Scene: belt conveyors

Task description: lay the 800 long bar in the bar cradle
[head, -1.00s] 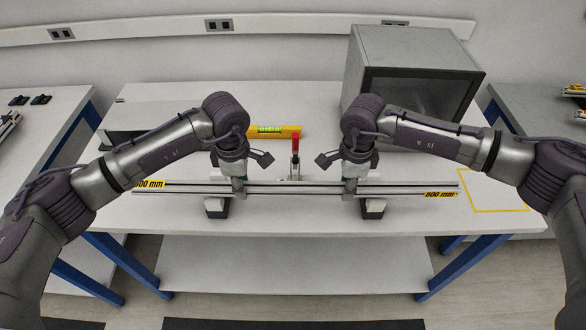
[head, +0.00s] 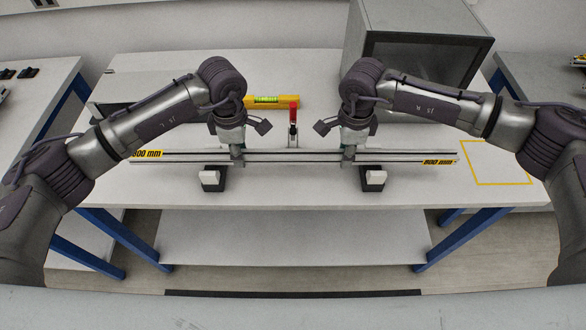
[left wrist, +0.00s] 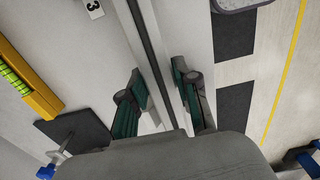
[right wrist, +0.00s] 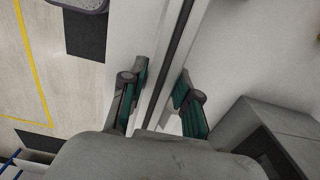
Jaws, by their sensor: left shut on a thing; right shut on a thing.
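The 800 long bar (head: 292,157) is a grooved silver profile with yellow "800 mm" labels at both ends. It lies level, left to right, across the table front. My left gripper (head: 237,158) is shut on its left part, and my right gripper (head: 348,158) on its right part. The wrist views show fingers on both sides of the bar (left wrist: 160,60) (right wrist: 180,55). Two dark blocks with white tops, a left one (head: 210,179) and a right one (head: 375,179), show at the bar's near side and look like the bar cradle. I cannot tell whether the bar touches them.
A red-handled clamp (head: 293,116) stands just behind the bar's middle. A yellow spirit level (head: 272,101) lies behind the left gripper. A grey cabinet (head: 400,75) stands at the back right. A yellow outlined area (head: 500,162) on the table at right is empty.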

